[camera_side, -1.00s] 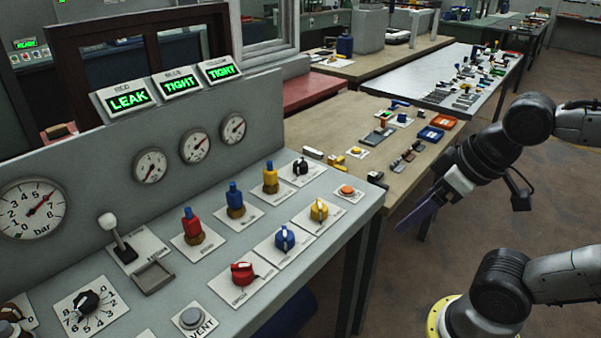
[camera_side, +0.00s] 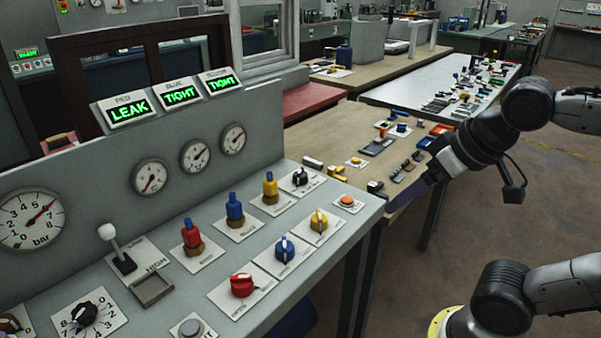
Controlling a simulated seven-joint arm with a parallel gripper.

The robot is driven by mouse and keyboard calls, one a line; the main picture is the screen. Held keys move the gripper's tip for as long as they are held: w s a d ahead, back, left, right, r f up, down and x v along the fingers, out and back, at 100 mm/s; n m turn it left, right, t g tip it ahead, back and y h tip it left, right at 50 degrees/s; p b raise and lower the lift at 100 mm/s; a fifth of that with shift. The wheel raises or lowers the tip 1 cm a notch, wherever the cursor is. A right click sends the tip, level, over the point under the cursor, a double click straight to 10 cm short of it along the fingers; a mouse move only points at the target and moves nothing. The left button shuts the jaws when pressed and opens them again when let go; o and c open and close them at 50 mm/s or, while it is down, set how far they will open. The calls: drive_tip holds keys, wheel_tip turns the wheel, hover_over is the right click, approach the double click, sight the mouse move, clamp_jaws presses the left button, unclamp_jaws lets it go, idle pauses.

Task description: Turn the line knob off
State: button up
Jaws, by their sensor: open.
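The grey sloped panel (camera_side: 180,290) carries several knobs, and their labels are too small to read surely, so I cannot tell which is the line knob. A black knob (camera_side: 300,177) sits on a white plate at the panel's far right. A red knob (camera_side: 242,285), a blue knob (camera_side: 284,249) and a yellow knob (camera_side: 318,221) stand in a row nearer the front. A black numbered dial (camera_side: 84,314) is at the lower left. My gripper (camera_side: 392,208) is open, just right of the panel's right edge, apart from all knobs. Its fingers show edge-on.
Red, blue and yellow valve bottles (camera_side: 235,208) stand upright behind the knobs. An orange button (camera_side: 346,201) is near the right edge. Displays read LEAK (camera_side: 128,110), TIGHT and TIGHT. A wooden bench (camera_side: 350,125) with small parts lies behind my gripper.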

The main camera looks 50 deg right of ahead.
drive_tip(key=w+d+r+m+h, duration=0.1)
drive_tip(key=w+d+r+m, duration=0.1)
drive_tip(key=w+r, duration=0.3)
drive_tip(key=w+d+r+m, duration=0.1)
drive_tip(key=w+r, duration=0.1)
drive_tip(key=w, duration=0.5)
drive_tip(key=m+g+h, duration=0.2)
drive_tip(key=m+g, duration=0.1)
drive_tip(key=m, duration=0.1)
hover_over(300, 172)
drive_tip(key=s+a, duration=0.3)
drive_tip(key=s, duration=0.1)
wheel_tip(300, 172, down, 14)
drive_tip(key=x, duration=1.3)
drive_tip(key=shift+w+a, duration=0.2)
drive_tip(key=shift+c, duration=0.2)
clamp_jaws()
